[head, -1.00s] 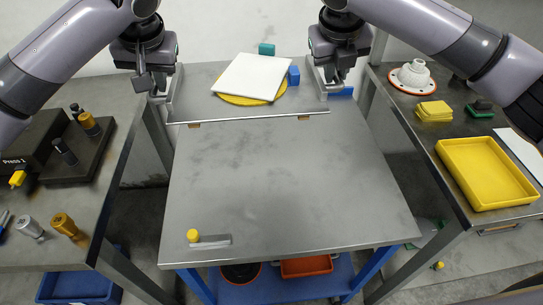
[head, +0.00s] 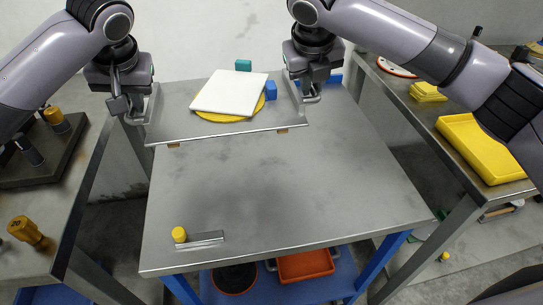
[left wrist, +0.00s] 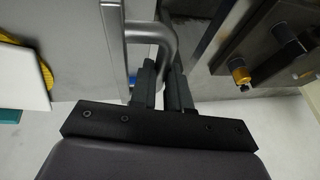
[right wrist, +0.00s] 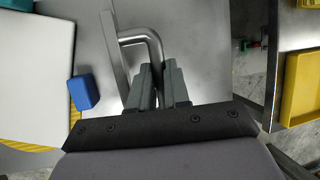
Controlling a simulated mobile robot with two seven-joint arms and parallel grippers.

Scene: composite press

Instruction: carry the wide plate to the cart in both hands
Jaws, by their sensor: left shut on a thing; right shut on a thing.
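The wide plate (head: 222,129) is a grey metal tray with raised side rims and a bar handle at each end. It lies level over the far part of the cart (head: 270,190), a grey metal table on blue legs. I cannot tell whether it touches the cart top. My left gripper (head: 137,112) is shut on the left handle (left wrist: 168,50). My right gripper (head: 310,90) is shut on the right handle (right wrist: 140,35). On the plate are a white square board (head: 230,92) over a yellow disc (head: 220,117), a blue block (head: 270,90) and a teal block (head: 243,65).
A yellow knob on a metal strip (head: 205,239) sits at the cart's front left; the middle of its top is bare. A bench with a yellow tray (head: 480,150) stands to the right. A bench with a yellow-brown cylinder (head: 28,232) stands to the left.

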